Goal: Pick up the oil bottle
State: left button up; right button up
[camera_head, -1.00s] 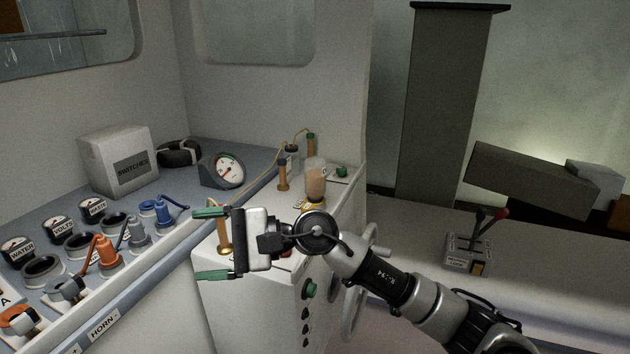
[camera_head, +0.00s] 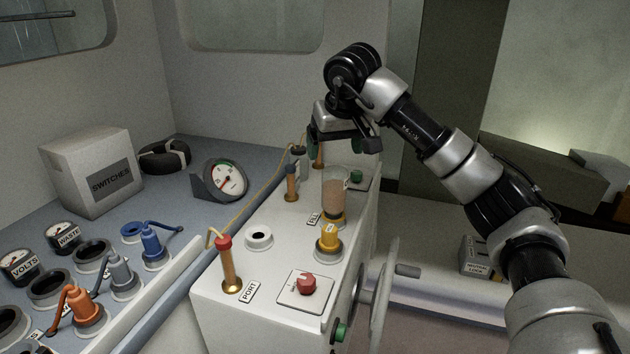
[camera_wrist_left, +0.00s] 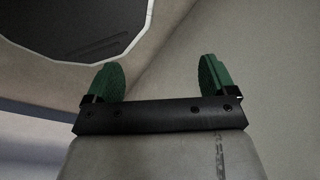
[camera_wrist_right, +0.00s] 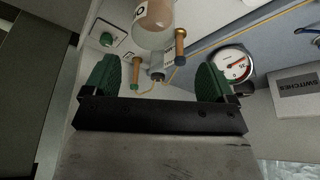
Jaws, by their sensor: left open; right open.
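No bottle carries a label that I can read as oil. A clear cylinder with tan liquid (camera_head: 333,192) stands upright on the white console; it also shows in the right wrist view (camera_wrist_right: 154,22). A small grey capped container (camera_head: 299,160) stands behind it, between brass posts, and is partly hidden in the right wrist view (camera_wrist_right: 157,73). I cannot tell which is the oil bottle. My right gripper (camera_head: 343,145) is open and empty above the console's back part, beyond and above the cylinder. My left gripper (camera_wrist_left: 162,78) is open and empty, facing a pale wall.
A gauge (camera_head: 222,180) and a switches box (camera_head: 90,172) stand left. A handwheel (camera_head: 385,300) is at the right side.

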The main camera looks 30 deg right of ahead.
aim_at(336, 171)
jog(key=shift+w+d+f, duration=0.15)
jog(key=shift+w+d, duration=0.05)
jog(key=shift+w, duration=0.15)
jog(key=shift+s+f, duration=0.15)
jog(key=shift+f, duration=0.2)
jog(key=f, duration=0.1)
jog(key=f+p, duration=0.1)
jog(key=f, duration=0.1)
jog(key=shift+s+d, duration=0.15)
jog(key=shift+d, duration=0.1)
jog(key=p+x, duration=0.2)
jog(key=x, duration=0.2)
jog(key=shift+d+f+p, duration=0.1)
jog(key=shift+f+p, duration=0.15)
jog(key=shift+p, duration=0.15)
jog(key=shift+w+f, duration=0.25)
jog(key=shift+w, duration=0.05)
jog(key=shift+w+f, duration=0.1)
jog(key=shift+f, duration=0.05)
jog(key=shift+c, duration=1.4)
jog(key=c, duration=0.9)
pick_arm(q)
jog(key=r, duration=0.1)
jog(key=s+r, duration=0.2)
jog(key=r, duration=0.1)
